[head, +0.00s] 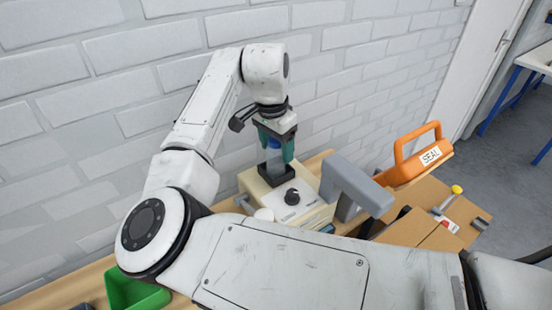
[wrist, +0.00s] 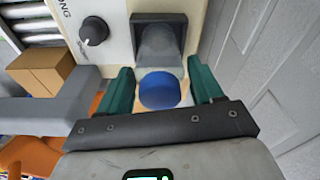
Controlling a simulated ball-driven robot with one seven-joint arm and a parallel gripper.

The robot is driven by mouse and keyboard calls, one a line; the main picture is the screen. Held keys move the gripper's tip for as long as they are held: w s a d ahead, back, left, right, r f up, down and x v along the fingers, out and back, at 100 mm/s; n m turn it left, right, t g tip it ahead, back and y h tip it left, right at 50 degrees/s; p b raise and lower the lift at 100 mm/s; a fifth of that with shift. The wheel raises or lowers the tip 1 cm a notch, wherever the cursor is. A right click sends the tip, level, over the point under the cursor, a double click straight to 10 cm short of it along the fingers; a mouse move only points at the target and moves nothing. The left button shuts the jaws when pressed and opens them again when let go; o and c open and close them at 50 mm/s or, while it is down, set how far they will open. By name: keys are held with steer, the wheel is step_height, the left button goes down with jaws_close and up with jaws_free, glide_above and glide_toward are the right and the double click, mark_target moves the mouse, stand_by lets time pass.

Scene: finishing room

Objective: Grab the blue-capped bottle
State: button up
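The blue-capped bottle is a clear grey bottle (wrist: 160,50) with a round blue cap (wrist: 159,91). It stands in a dark square holder (wrist: 178,22) on a cream machine; the holder also shows in the head view (head: 277,174). My gripper (wrist: 160,74) has teal fingers, one on each side of the bottle, with a narrow gap showing beside the cap on both sides. In the head view my gripper (head: 275,148) points down over the holder, and its fingers partly hide the bottle.
The cream machine (head: 312,210) has a black knob. A grey arm-shaped block (head: 357,184) stands to its right, by an orange SEAL tool (head: 417,158) and cardboard boxes (head: 432,200). A green bin (head: 132,291) is at lower left. The brick wall (head: 100,90) is close behind.

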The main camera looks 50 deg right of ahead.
steer(key=c, duration=0.7)
steer(key=shift+r, duration=0.15)
